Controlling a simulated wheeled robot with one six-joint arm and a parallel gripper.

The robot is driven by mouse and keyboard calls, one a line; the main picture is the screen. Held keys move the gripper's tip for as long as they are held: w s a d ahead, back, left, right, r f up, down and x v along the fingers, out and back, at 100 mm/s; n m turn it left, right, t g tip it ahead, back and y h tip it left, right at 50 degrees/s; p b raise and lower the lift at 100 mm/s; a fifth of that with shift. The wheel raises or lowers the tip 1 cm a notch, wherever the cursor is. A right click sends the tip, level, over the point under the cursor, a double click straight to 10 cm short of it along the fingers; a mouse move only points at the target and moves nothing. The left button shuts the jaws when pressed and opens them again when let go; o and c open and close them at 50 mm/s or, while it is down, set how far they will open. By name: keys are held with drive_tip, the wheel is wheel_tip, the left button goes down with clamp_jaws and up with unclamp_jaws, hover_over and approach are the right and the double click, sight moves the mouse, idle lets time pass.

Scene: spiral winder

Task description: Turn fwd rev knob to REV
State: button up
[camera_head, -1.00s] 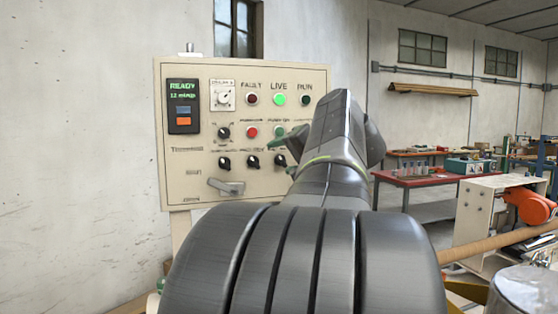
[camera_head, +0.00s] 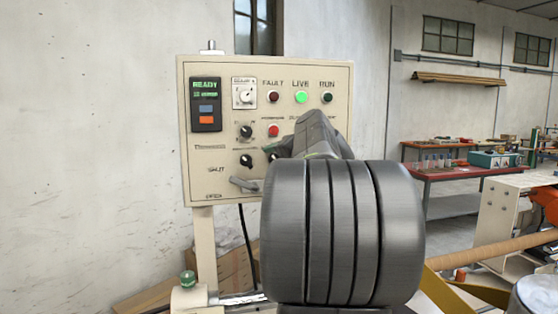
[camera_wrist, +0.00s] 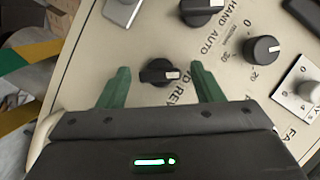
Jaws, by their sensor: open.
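The fwd rev knob (camera_wrist: 153,73) is a black rotary knob with a white mark at its right end in the wrist view. The letters "D REV" show beside it, partly covered by my gripper. My gripper (camera_wrist: 159,68) is open, with one green finger on each side of the knob. Gaps show between the fingers and the knob. In the head view my arm and wrist hide most of this spot on the beige control panel (camera_head: 222,150); a little green of a finger shows.
The hand auto knob (camera_wrist: 202,8), a numbered black dial (camera_wrist: 262,48) and a white selector dial (camera_wrist: 300,100) are close by in the wrist view. A grey lever (camera_head: 245,184) sticks out low on the panel. The green live lamp (camera_head: 301,97) is lit.

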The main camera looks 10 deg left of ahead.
drive_tip(key=c, duration=1)
drive_tip(key=shift+f+b, duration=0.15)
drive_tip(key=shift+b, duration=0.2)
drive_tip(key=shift+f+m+t+y+b, duration=0.1)
drive_tip(key=shift+m+t+y+b, duration=0.5)
drive_tip(key=shift+m+b, duration=1.2)
drive_tip(key=shift+f+m+t+y+b, duration=0.15)
drive_tip(key=shift+m+t+y+b, duration=0.65)
drive_tip(key=shift+m, duration=1.65)
drive_tip(key=shift+f+m+t+y+b, duration=0.1)
drive_tip(key=shift+m+t+y+b, duration=0.25)
drive_tip(key=shift+m+b, duration=1.5)
drive_tip(key=shift+m+t, duration=0.25)
drive_tip(key=shift+m, duration=0.35)
